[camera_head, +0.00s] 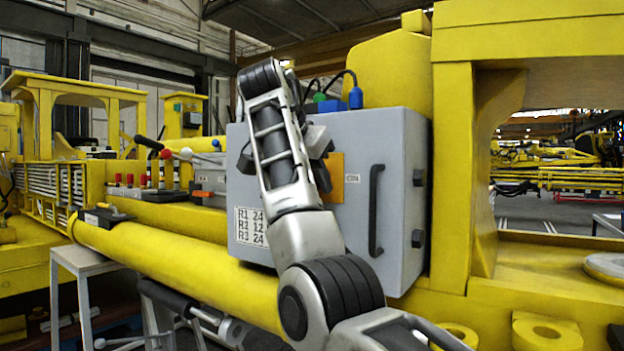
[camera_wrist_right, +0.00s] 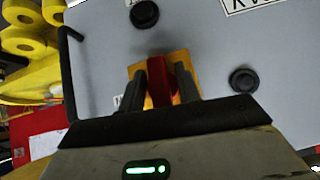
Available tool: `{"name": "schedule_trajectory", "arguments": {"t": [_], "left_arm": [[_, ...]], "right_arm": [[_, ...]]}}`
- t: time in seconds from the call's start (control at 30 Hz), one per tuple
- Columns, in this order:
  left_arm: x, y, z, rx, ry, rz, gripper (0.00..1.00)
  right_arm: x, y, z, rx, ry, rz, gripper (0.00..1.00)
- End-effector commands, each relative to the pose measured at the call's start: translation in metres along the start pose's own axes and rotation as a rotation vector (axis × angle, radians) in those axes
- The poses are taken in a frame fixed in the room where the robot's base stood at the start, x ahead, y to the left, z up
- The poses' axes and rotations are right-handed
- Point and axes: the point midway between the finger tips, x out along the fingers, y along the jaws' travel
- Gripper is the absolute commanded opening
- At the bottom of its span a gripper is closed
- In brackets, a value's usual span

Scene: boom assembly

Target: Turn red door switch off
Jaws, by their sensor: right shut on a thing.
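The red door switch (camera_wrist_right: 159,78) sits on a yellow-orange plate (camera_wrist_right: 178,59) on the grey cabinet door. In the right wrist view my right gripper (camera_wrist_right: 161,90) has one finger on each side of the red handle and is shut on it. In the head view the plate (camera_head: 336,177) shows beside my right gripper (camera_head: 319,160), and the red handle is hidden behind the gripper and arm. The grey cabinet (camera_head: 396,200) is closed. My left gripper is in neither view.
The door has a black vertical handle (camera_head: 376,210) right of the switch and dark round knobs (camera_wrist_right: 243,80). A yellow boom tube (camera_head: 180,258) runs below the cabinet. A thick yellow post (camera_head: 453,180) stands close on its right. Red-topped levers (camera_head: 142,181) stand left.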

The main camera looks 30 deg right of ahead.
Motion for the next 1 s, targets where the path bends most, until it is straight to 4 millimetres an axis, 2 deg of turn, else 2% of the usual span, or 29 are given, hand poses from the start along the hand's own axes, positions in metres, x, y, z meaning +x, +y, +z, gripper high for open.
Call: {"name": "schedule_trajectory", "arguments": {"t": [0.3,0.77,0.8,0.83,1.0], "left_arm": [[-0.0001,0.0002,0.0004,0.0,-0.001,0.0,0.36],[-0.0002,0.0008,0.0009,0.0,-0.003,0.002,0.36],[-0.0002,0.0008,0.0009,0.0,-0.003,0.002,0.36],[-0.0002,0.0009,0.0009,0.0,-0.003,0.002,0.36],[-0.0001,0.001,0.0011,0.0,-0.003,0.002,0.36]], "right_arm": [[-0.0006,0.0001,-0.0014,-0.065,0.004,0.066,0.1],[-0.0008,0.0001,-0.0019,-0.074,0.005,0.074,0.1],[-0.0008,0.0001,-0.0019,-0.074,0.006,0.074,0.36],[-0.0008,0.0,-0.002,-0.074,0.006,0.073,0.4],[-0.0005,0.0,-0.0014,-0.074,0.004,0.074,0.4]]}}
